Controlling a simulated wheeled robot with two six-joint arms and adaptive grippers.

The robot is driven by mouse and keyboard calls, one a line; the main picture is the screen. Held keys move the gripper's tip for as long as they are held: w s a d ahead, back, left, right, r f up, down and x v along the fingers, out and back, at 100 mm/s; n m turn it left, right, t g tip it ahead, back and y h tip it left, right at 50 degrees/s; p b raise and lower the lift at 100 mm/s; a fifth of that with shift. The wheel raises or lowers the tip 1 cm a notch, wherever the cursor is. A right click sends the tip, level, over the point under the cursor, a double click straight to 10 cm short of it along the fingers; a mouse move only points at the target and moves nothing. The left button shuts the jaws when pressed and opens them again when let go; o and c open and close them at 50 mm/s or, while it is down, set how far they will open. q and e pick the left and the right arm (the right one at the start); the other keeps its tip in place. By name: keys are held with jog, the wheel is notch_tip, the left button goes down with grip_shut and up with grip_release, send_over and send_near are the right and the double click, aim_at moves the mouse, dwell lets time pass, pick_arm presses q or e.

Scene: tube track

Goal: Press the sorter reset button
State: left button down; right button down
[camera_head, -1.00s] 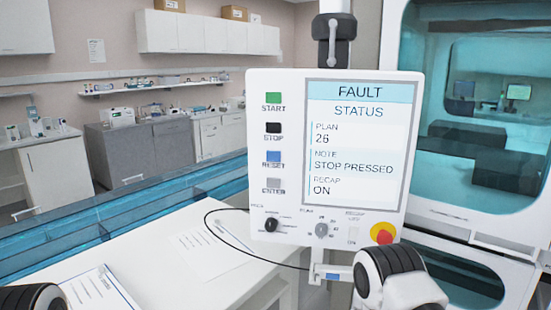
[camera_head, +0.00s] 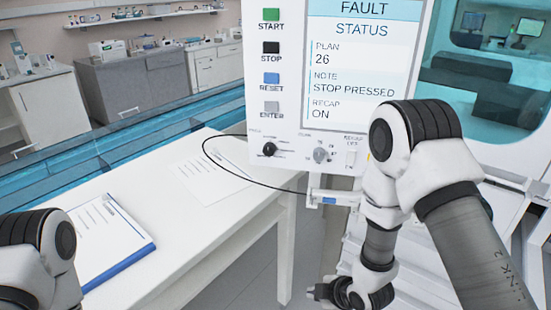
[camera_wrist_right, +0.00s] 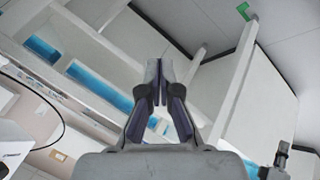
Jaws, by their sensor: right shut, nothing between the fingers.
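The blue RESET button (camera_head: 271,78) is on the left side of the white control panel (camera_head: 290,145), below the black STOP button (camera_head: 271,47) and above the grey ENTER button (camera_head: 271,106). The screen (camera_head: 362,60) reads FAULT, STATUS, PLAN 26, NOTE STOP PRESSED, RECAP ON. My right gripper (camera_head: 322,292) is low, below the panel and well apart from the RESET button. In the right wrist view its fingers (camera_wrist_right: 160,78) are together with nothing between them. My left arm shows at the lower left, but its gripper is out of view.
A white table (camera_head: 190,235) with a blue-edged document (camera_head: 108,235) and a paper sheet (camera_head: 208,172) stands left of the panel. A black cable (camera_head: 240,183) loops over it. A blue-glass track (camera_head: 150,135) runs behind. My right arm covers the panel's lower right.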

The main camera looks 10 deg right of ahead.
aim_at(266, 79)
jog(key=w+a+r+n+t+y, duration=0.1)
jog(key=w+r+n+t, duration=0.1)
jog(key=w+r, duration=0.35)
jog(key=w+a+r+n+t, duration=0.1)
jog(key=w+r, duration=0.2)
jog(key=r, duration=0.5)
notch_tip(266, 79, up, 32)
jog(key=w+a+n+t+y+b, duration=0.1)
jog(key=n+t+y+b, duration=0.1)
jog(key=n+t+y, duration=0.3)
jog(key=w+h+p, duration=0.1)
jog(key=w+p, duration=0.1)
jog(key=w, duration=0.2)
jog(key=w+a+m+t+h+p, duration=0.1)
jog(key=w+p, duration=0.1)
jog(key=w, duration=0.3)
jog(key=w+a+p, duration=0.1)
jog(key=w+p, duration=0.2)
jog(key=w, duration=0.1)
jog(key=shift+w+a+t+h, duration=0.1)
jog(key=shift+w+t+h, duration=0.05)
jog(key=shift+t+h, duration=0.2)
jog(key=shift+w+d+f, duration=0.15)
jog(key=shift+w+d, duration=0.05)
jog(key=shift+w, duration=0.05)
jog(key=shift+s+a, duration=0.1)
jog(key=shift+a, duration=0.05)
